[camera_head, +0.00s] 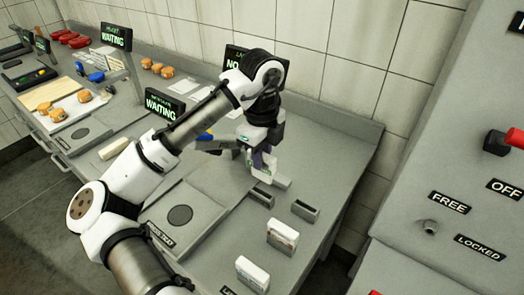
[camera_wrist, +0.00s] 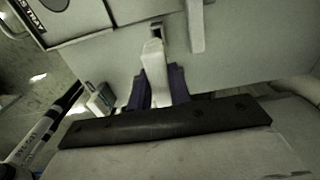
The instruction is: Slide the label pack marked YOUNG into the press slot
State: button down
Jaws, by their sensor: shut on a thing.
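My gripper (camera_head: 261,160) is shut on a white label pack (camera_head: 262,171) with a green mark, above the bench at the centre right. Any word on this pack is too small to read. In the wrist view the pack (camera_wrist: 153,72) stands between the dark purple fingers (camera_wrist: 158,88), its far end close to a dark slot opening (camera_wrist: 156,34). I cannot tell whether it has entered the slot. Two small grey holders with dark openings stand near the gripper, one just below it (camera_head: 262,196) and one to the right (camera_head: 305,210).
Two more white packs, one with an orange mark (camera_head: 282,236) and one nearer (camera_head: 252,273), stand at the bench front. A tray with a round dark disc (camera_head: 180,215) lies left of them. A grey panel (camera_head: 450,150) with a red-knobbed lever rises at right. "WAITING" signs (camera_head: 166,104) stand at left.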

aim_at(262, 179)
jog(key=shift+f+b, duration=1)
jog(key=shift+f, duration=1.1)
jog(key=shift+p, duration=0.9)
jog(key=shift+f+b, duration=1.6)
jog(key=shift+f, duration=1)
jog(key=c, duration=1.2)
grip_release()
notch_tip(262, 179, up, 14)
jog(key=shift+b, duration=0.45)
